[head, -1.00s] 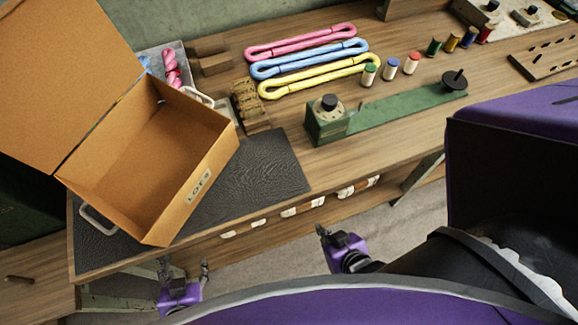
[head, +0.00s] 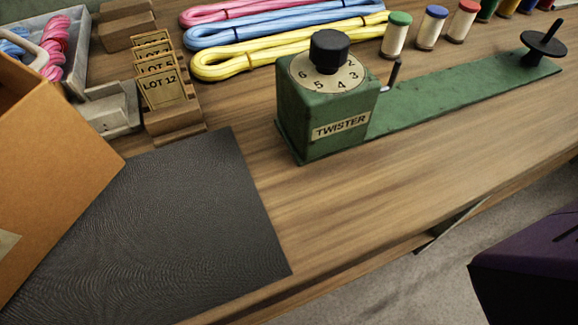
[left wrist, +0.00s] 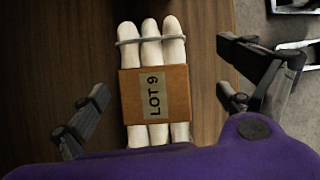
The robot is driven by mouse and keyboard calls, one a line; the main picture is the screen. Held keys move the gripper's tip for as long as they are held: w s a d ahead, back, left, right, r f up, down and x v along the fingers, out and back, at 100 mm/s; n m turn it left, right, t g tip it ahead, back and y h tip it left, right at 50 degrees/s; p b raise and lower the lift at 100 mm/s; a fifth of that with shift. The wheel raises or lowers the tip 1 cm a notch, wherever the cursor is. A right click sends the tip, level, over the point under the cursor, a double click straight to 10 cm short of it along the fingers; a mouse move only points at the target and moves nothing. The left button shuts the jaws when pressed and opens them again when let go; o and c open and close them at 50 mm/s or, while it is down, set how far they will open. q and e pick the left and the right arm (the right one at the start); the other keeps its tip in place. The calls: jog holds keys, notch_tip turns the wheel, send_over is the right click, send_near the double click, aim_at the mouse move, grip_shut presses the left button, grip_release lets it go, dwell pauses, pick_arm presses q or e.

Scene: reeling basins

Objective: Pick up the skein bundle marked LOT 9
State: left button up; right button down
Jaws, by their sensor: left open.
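The skein bundle marked LOT 9 (left wrist: 177,134) shows in the left wrist view as several pale, rounded skeins side by side. A grey tie crosses them near the top, and a brown band with the LOT 9 label wraps the middle. My left gripper (left wrist: 163,90) is open, with its fingers on either side of the bundle and visible gaps between. How far above the bundle the fingers are, I cannot tell. Neither the bundle nor either gripper shows in the head view. My right gripper is not in view.
A brown box (head: 60,180) stands on the dark mat (head: 190,230). A green twister (head: 320,110) sits mid-table. Pink, blue and yellow skeins (head: 290,45), thread spools (head: 396,36) and a LOT 12 card holder (head: 165,95) lie behind. The wood in front of the twister is clear.

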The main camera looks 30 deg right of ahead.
pick_arm(q)
jog(key=shift+w+a+f+m+y+b, duration=0.2)
jog(key=shift+w+a+f+m+y, duration=0.1)
jog(key=shift+w+a+f, duration=0.3)
jog(key=shift+w+a+f+m+y+b, duration=0.2)
jog(key=shift+w+a+f+m+y, duration=0.15)
jog(key=shift+a, duration=0.3)
jog(key=shift+b+x, duration=0.3)
jog(key=shift+x, duration=0.6)
jog(key=x, duration=0.2)
jog(key=b+x, duration=0.2)
jog(key=x, duration=0.1)
jog(key=shift+s+d+f, duration=0.1)
jog(key=shift+s+f, duration=0.2)
jog(key=shift+s, duration=0.05)
jog(key=shift+r, duration=0.1)
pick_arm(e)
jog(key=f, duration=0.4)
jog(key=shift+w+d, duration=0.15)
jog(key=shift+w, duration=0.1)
pick_arm(q)
jog(key=shift+w, duration=0.1)
jog(key=c, duration=1.8)
